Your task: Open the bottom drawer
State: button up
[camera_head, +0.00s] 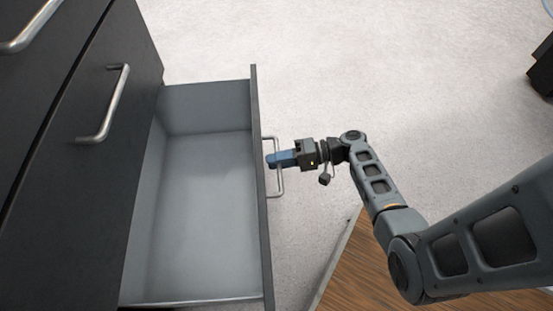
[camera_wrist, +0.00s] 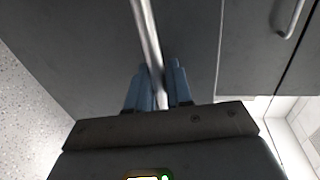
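The bottom drawer (camera_head: 205,200) stands far out from the dark cabinet (camera_head: 60,220), and its light grey inside is empty. Its bar handle (camera_head: 281,188) is on the outer face of the drawer front (camera_head: 261,190). My gripper (camera_head: 270,160) reaches the handle from the right, with its blue fingers at the bar. In the wrist view the bar (camera_wrist: 148,40) runs down between the two blue fingers (camera_wrist: 158,88), which are close on either side of it. The fingertips are near the drawer front.
Another closed drawer with a bar handle (camera_head: 112,105) is above the open one, and a further handle (camera_head: 28,28) is at the top left. A wooden surface (camera_head: 400,270) lies at the lower right. A dark object (camera_head: 543,68) is at the right edge. The pale floor (camera_head: 350,60) beyond is clear.

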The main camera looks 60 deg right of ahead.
jog(key=shift+o, duration=1.3)
jog(key=p+v, duration=0.1)
jog(key=v, duration=0.6)
jog(key=shift+s+d, duration=0.25)
jog(key=shift+s, duration=0.05)
